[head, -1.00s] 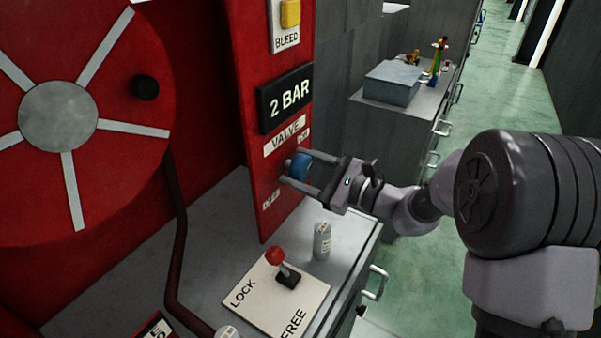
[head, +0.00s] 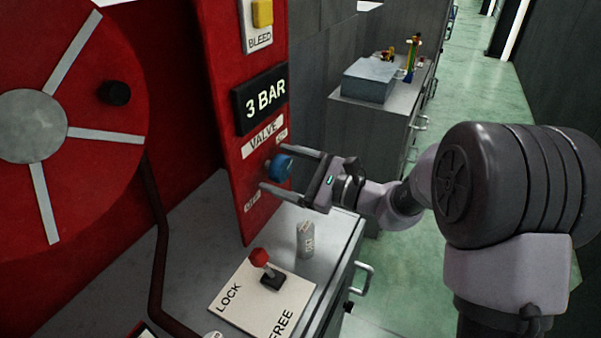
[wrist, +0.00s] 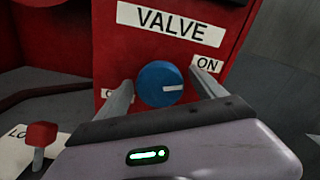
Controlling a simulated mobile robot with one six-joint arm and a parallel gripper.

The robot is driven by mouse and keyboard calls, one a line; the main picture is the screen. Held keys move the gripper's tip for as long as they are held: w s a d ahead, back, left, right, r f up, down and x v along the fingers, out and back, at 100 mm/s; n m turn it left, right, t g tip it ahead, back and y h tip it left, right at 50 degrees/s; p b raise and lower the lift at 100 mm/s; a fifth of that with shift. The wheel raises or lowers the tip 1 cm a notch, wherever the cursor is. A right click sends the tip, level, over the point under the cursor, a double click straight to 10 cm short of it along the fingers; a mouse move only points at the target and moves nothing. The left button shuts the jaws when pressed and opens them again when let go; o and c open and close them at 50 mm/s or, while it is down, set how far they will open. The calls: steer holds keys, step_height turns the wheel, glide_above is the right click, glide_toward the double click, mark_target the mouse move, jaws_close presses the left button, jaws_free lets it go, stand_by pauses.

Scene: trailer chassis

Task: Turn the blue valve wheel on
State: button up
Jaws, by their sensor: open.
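The blue valve wheel (head: 281,167) is a round knob on the red panel, under the white VALVE label (head: 263,138). In the wrist view the wheel (wrist: 160,84) has a white mark pointing right, a little below the ON label (wrist: 207,64). The label on its left is mostly hidden behind a finger. My gripper (head: 271,169) is open, with one finger on each side of the wheel. In the wrist view a gap shows between the wheel and each finger of my gripper (wrist: 163,88).
A black display (head: 262,103) reads 3 BAR. A yellow button (head: 262,12) is above it. Below, a red-knobbed lever (head: 260,258) stands on a LOCK/FREE plate (head: 235,305), beside a small grey can (head: 305,240). A large red reel (head: 90,115) is at left.

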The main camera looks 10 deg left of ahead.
steer(key=p+v, duration=0.3)
steer(key=v, duration=1.4)
steer(key=s+a+r+n+g+h, duration=0.1)
steer(key=s+a+n+g+h, duration=0.2)
steer(key=s, duration=0.5)
steer(key=s+a+n+g+h, duration=0.1)
steer(key=s+n+g+h, duration=0.25)
steer(key=s, duration=0.35)
steer(key=s+d+r+n+t+h, duration=0.1)
steer(key=s+d+n+t+h, duration=0.4)
steer(key=s+d+t+h, duration=0.1)
steer(key=s+d+h, duration=0.1)
steer(key=d+h, duration=0.1)
steer(key=d, duration=0.1)
steer(key=shift+d+r+n, duration=0.35)
